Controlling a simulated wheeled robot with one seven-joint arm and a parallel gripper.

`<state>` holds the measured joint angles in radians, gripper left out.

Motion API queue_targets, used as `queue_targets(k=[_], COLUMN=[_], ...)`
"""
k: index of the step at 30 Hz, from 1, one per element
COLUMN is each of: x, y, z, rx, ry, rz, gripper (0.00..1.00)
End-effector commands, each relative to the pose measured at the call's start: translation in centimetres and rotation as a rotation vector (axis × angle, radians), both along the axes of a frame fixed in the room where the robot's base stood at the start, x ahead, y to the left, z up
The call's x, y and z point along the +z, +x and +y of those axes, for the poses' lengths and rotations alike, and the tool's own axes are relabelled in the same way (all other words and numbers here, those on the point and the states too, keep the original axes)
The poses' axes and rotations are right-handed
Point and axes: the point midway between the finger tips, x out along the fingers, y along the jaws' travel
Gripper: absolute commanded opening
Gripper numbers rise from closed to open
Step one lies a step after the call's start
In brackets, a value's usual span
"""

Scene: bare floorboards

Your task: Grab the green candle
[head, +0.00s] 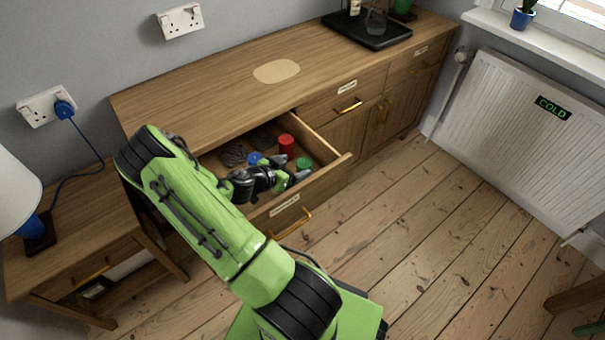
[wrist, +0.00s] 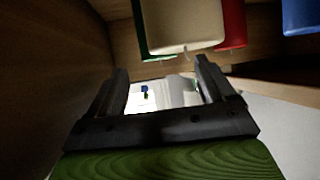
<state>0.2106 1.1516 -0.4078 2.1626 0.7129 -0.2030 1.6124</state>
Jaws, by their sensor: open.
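The green candle (head: 304,163) stands in the open drawer (head: 318,180), near its right side. In the wrist view, which looks upside down, the green candle (wrist: 137,28) is at the top, partly hidden behind a cream candle (wrist: 183,22). My gripper (head: 297,178) is low in the drawer, close to the green candle on its near side. In the wrist view my gripper's two fingers (wrist: 162,70) are apart, with no candle between them. The cream candle appears closer to the fingers than the green one. I cannot make it out in the head view.
A red candle (head: 286,145) and a blue candle (head: 255,158) stand in the same drawer. Dark round items (head: 232,154) lie at its left. The drawer walls close in around my gripper.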

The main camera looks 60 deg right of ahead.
Motion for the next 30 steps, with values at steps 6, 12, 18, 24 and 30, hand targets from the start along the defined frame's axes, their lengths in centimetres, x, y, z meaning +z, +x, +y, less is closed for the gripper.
queue_targets(k=[6,12,18,24,30], x=[-2.2,-2.9,-2.9,-2.8,-2.8], y=[-1.2,-1.5,-1.5,-1.5,-1.5], z=[-3.7,-5.1,-5.1,-5.1,-5.1], rx=[-0.003,0.001,0.001,0.0,0.0], ry=[0.0,0.003,0.003,0.003,0.002], rz=[0.001,0.002,0.002,0.002,0.002], gripper=[0.82,0.82,0.75,0.44,0.21])
